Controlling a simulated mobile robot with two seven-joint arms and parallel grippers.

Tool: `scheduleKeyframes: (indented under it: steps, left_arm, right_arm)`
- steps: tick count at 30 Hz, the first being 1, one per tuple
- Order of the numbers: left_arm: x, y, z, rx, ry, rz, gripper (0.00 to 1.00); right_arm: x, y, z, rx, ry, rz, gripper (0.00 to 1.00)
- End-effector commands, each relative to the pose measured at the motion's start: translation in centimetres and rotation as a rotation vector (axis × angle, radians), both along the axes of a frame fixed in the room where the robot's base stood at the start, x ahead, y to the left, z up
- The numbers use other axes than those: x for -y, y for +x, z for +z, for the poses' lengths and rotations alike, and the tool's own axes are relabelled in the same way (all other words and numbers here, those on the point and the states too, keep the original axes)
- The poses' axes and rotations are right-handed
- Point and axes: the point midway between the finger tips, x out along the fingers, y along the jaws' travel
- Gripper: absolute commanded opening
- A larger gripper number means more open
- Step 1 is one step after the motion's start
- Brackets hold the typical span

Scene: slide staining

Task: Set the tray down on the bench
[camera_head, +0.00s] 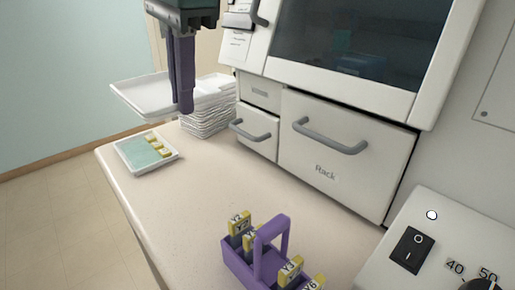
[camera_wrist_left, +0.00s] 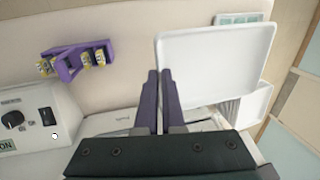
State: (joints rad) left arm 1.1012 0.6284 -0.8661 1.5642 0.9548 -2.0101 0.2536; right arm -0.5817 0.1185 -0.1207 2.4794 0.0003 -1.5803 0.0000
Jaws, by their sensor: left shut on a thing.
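My left gripper (camera_head: 183,104) points down at the upper left of the head view. It is shut on the edge of an empty white tray (camera_head: 142,95), which is held roughly level above the far left end of the bench (camera_head: 190,200). In the left wrist view the tray (camera_wrist_left: 215,62) extends to the right of the purple fingertips (camera_wrist_left: 160,72). The tray partly overlaps a stack of white trays (camera_head: 208,120) behind it in the head view. My right gripper is not in view.
A tray with a greenish inside and yellow-labelled slides (camera_head: 136,160) lies at the bench's left edge. A purple rack (camera_head: 238,266) with yellow-labelled slides stands at the front. A white machine with a drawer marked Rack (camera_head: 345,150) lines the back. The middle of the bench is clear.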

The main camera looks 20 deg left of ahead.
Motion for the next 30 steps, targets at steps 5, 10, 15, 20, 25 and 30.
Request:
scheduleKeyframes:
  steps: [5, 10, 15, 20, 25, 30]
  left_arm:
    - [-0.3, -0.1, -4.0, -0.006, -0.002, -0.011, 0.0]
    - [-0.4, -0.1, -8.4, -0.006, 0.001, -0.011, 0.0]
    - [-0.3, -0.1, -13.0, -0.005, 0.002, -0.01, 0.0]
    - [-0.3, 0.0, -15.5, -0.001, 0.001, -0.011, 0.0]
    - [-0.3, 0.0, -17.1, -0.002, 0.001, -0.012, 0.0]
    - [-0.3, 0.0, -19.8, -0.001, 0.0, -0.011, 0.0]
  right_arm:
    - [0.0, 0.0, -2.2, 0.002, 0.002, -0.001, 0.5]
    - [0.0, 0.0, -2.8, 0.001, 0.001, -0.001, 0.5]
    - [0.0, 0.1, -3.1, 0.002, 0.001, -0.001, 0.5]
    - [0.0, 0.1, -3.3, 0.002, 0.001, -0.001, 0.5]
    - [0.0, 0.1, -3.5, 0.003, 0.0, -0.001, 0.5]
    - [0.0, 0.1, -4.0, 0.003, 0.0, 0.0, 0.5]
